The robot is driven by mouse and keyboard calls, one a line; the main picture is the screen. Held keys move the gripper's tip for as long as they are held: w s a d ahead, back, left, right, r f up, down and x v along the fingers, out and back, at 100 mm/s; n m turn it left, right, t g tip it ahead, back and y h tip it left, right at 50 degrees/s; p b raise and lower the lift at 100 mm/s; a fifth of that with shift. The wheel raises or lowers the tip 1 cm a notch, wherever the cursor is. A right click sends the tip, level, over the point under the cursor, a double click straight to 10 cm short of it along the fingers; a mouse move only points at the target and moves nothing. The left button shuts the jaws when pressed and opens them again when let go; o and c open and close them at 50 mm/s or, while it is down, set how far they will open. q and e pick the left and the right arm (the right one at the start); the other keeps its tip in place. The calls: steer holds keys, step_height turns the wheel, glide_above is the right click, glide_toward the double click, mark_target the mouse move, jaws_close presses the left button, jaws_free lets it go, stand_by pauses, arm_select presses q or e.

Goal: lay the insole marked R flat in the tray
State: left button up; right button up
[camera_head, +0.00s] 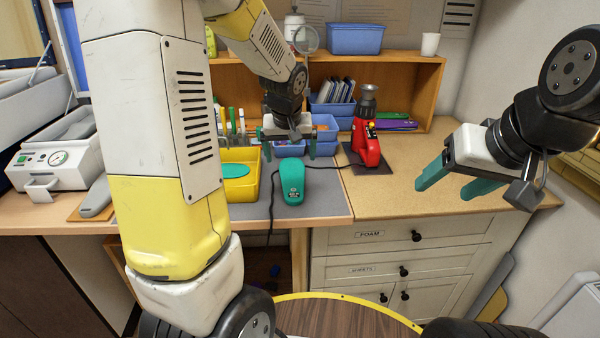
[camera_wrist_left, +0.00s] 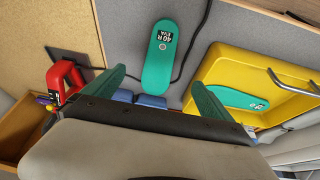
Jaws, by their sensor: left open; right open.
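A green insole marked 40 R EVA (camera_wrist_left: 158,65) lies on the grey mat; in the head view the insole (camera_head: 292,184) is right of the yellow tray. The yellow tray (camera_head: 243,192) holds another green insole (camera_head: 235,171), whose dark label is too small to read. The tray (camera_wrist_left: 228,62) also shows at the right of the left wrist view. My left gripper (camera_head: 289,149) is open and empty; in the left wrist view its fingers (camera_wrist_left: 157,79) are on either side of the R insole, apart from it. My right gripper (camera_head: 444,189) is open and empty above the right worktop.
A red machine (camera_head: 367,140) stands right of the R insole, with its dark cable crossing the mat beside the insole. Blue bins (camera_head: 325,121) and a wooden shelf (camera_head: 425,85) stand behind. A white device (camera_head: 55,165) is at left. The right worktop (camera_head: 395,195) is mostly clear.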

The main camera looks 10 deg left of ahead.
arm_select(q)
glide_toward(293, 180)
steer(key=shift+w+d+f+y, duration=0.15)
steer(key=shift+f+y, duration=0.15)
steer(key=x, duration=0.7)
steer(key=shift+f, duration=0.15)
